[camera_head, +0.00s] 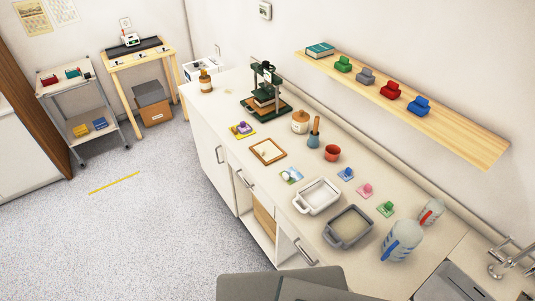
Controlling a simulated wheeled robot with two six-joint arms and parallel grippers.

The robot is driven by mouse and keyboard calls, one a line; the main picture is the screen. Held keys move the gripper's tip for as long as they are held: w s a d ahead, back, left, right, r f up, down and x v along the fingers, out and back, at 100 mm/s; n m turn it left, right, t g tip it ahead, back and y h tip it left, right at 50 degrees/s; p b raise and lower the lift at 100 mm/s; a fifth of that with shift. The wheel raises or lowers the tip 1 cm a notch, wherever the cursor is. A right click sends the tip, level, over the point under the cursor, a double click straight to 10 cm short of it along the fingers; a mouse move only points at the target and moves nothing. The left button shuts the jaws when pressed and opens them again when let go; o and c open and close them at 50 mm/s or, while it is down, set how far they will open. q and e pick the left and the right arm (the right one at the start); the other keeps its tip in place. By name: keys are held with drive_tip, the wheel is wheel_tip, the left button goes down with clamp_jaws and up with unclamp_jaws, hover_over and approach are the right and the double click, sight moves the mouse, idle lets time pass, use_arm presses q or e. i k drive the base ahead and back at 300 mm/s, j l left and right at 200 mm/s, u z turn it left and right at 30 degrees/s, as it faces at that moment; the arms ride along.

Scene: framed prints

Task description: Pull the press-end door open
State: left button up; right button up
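The press-end door (204,142) is a white cabinet front under the far end of the counter, below the dark green press (264,92). It looks shut, flush with the cabinet front. Its bar handle (219,154) is upright, near the door's right edge. Neither of my grippers is in view, so I cannot see where they are relative to the handle.
Speckled floor (130,225) in front of the door is clear, with a yellow strip (114,183). Right of the door are another handle (244,179) and an open bay with a wooden panel (263,222). A metal cart (79,103) stands at far left. Trays and bottles crowd the near counter.

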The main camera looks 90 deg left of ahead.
sight(212, 152)
drive_tip(key=u, duration=3.45)
drive_tip(key=i+j+z, duration=0.3)
drive_tip(key=i+j, duration=0.35)
drive_tip(key=i+j+z, duration=0.35)
drive_tip(key=i+j, duration=0.3)
drive_tip(key=j, duration=0.15)
